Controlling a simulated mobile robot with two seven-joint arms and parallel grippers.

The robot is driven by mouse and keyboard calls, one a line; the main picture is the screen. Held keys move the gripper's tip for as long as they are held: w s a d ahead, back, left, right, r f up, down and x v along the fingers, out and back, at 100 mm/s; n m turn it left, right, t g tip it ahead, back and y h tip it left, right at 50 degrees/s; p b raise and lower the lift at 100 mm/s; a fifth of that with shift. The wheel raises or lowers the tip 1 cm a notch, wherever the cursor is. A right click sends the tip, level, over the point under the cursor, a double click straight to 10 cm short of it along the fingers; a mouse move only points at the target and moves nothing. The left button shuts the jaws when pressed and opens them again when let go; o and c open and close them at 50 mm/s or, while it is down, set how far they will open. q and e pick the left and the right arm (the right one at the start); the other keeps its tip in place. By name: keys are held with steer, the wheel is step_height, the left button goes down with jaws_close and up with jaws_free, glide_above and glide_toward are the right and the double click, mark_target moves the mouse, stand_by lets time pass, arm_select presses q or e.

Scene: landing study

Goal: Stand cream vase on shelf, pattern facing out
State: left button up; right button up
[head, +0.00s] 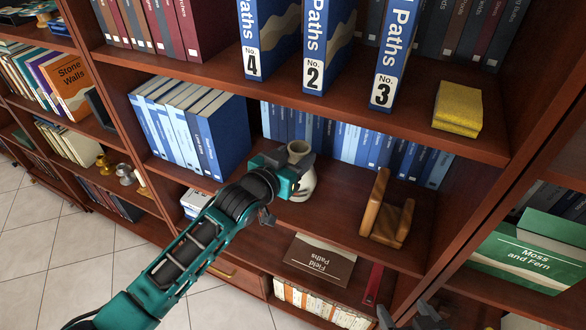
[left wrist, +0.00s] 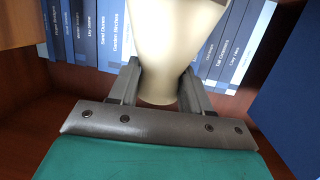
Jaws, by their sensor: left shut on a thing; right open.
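The cream vase (head: 304,188) is upright in the middle shelf bay, in front of the blue books. In the left wrist view the plain cream vase (left wrist: 168,45) stands between the two dark fingers of the left gripper (left wrist: 158,88). I cannot make out a pattern on the visible side, nor tell whether the base touches the shelf board (head: 338,212). My right gripper (head: 414,316) shows only at the bottom edge, open and apart from the vase.
Large blue books (head: 222,138) stand left of the vase, with a row of blue books (head: 350,143) behind it. A brown wooden stand (head: 386,212) is to its right. A yellow block (head: 458,108) sits on the shelf above. Bare board lies between vase and stand.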

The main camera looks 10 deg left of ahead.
arm_select(q)
steer(key=shift+r, duration=0.1)
arm_select(e)
steer(key=shift+a+r, duration=0.1)
steer(key=shift+a, duration=0.2)
steer(key=shift+r, duration=0.2)
arm_select(q)
steer(key=o, duration=1)
steer(key=shift+f, duration=0.2)
